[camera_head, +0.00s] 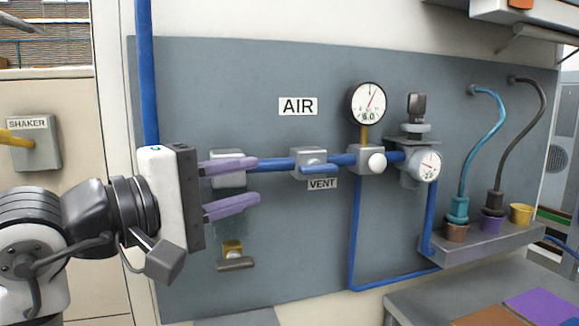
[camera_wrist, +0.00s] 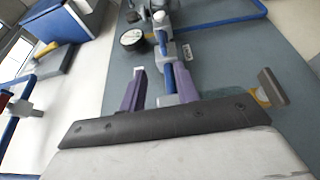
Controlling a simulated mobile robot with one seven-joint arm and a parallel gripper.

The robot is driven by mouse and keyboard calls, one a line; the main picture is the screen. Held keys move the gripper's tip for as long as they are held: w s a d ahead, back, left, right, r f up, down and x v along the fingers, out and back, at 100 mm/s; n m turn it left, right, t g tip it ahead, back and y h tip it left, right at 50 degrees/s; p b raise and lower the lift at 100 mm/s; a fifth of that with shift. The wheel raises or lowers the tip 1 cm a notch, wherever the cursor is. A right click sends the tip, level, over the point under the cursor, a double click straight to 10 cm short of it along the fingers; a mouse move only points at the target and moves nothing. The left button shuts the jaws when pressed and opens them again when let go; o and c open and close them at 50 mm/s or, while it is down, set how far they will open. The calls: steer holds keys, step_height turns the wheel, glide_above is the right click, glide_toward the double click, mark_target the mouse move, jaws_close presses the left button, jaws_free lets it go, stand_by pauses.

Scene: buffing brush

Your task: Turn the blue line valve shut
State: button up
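A blue line (camera_head: 277,164) runs along the grey panel through several grey valve bodies. One valve body (camera_head: 228,181) sits behind my gripper's fingers, partly hidden; I cannot make out its handle. The VENT valve (camera_head: 311,158) to its right has a blue lever lying roughly along the line. My gripper (camera_head: 231,186) has two purple fingers, open and apart, one above the other in the head view, in front of the left valve body. In the wrist view, the blue line (camera_wrist: 168,74) shows between the fingers (camera_wrist: 158,90). Nothing is visibly held; contact with the valve cannot be told.
A yellow-bodied valve with a grey handle (camera_head: 236,264) is below my gripper. A pressure gauge (camera_head: 368,102) and a regulator with a smaller gauge (camera_head: 428,166) stand to the right. Hoses hang above a ledge (camera_head: 490,245) with cups. A grey table (camera_head: 420,300) is at lower right.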

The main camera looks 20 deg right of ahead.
mark_target(305, 171)
steer(key=x, duration=0.4)
steer(key=p+x, duration=0.1)
steer(key=x, duration=0.4)
steer(key=p+x, duration=0.1)
steer(key=x, duration=0.4)
steer(key=shift+s+f, duration=0.15)
steer(key=shift+f, duration=0.15)
jaws_close()
